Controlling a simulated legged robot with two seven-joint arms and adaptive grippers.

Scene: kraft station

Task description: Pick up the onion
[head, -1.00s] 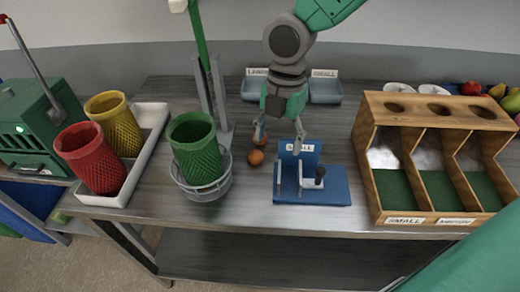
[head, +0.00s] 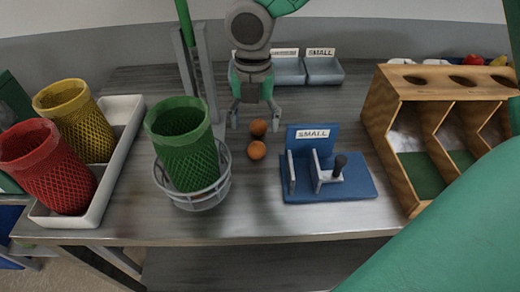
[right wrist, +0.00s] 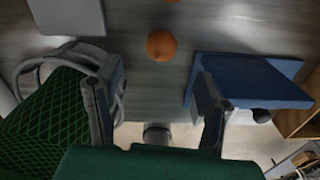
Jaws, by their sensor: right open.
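Two small round orange-brown onions lie close together on the grey metal table. In the head view the far onion (head: 258,127) is just behind the near onion (head: 257,150). My right gripper (head: 255,122) is open and empty, pointing down, with its fingers to either side of the far onion in the picture; its exact height is unclear. In the right wrist view one onion (right wrist: 161,46) lies beyond the open fingers (right wrist: 155,95), and another is cut off at the top edge. My left gripper is not in view.
A green mesh basket (head: 182,150) in a wire ring (head: 194,200) stands left of the onions. A blue stand marked SMALL (head: 330,188) is on the right, beside a wooden sorter (head: 395,165). A white tray (head: 120,150) holds red and yellow baskets.

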